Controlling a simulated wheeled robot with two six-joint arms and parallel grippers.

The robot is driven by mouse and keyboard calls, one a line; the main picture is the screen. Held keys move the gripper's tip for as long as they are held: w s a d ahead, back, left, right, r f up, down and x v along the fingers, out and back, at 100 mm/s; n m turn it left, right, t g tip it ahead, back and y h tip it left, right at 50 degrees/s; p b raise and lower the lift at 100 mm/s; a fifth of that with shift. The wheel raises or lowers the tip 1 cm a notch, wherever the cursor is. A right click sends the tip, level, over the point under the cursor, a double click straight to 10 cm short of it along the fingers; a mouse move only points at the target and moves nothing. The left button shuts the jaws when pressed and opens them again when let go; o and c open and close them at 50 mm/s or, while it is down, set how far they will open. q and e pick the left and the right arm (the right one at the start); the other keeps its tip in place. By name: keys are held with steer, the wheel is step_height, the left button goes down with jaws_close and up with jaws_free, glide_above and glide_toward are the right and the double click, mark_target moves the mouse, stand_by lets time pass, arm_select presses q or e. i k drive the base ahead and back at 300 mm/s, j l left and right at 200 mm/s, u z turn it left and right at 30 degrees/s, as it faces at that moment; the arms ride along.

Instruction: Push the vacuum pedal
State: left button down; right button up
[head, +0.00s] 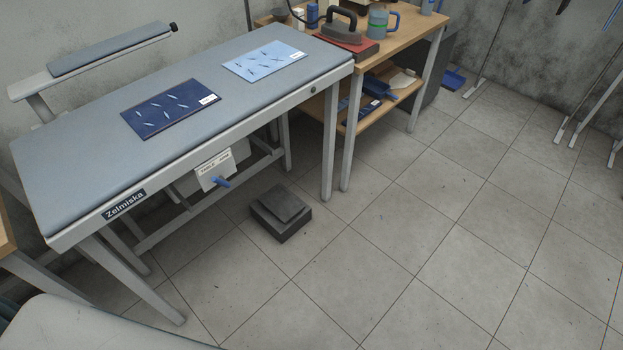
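The vacuum pedal appears to be the dark grey box (281,213) with a slanted plate on top. It sits on the tiled floor in front of the ironing table (70,180), near that table's right legs. Nothing touches the pedal. The table has a grey padded top, a "Zelmiska" label and a small white box with a blue lever (221,182) under its front edge. Neither of my grippers is in the head view.
A wooden side table (420,37) holds an iron (342,24) and a mug (378,22). The tiled floor (400,260) right of the pedal is clear.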

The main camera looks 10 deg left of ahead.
mark_target(283, 206)
steer(key=i+j+z, duration=0.15)
steer(key=i, duration=0.3)
steer(key=i+z, duration=0.15)
steer(key=i, duration=0.3)
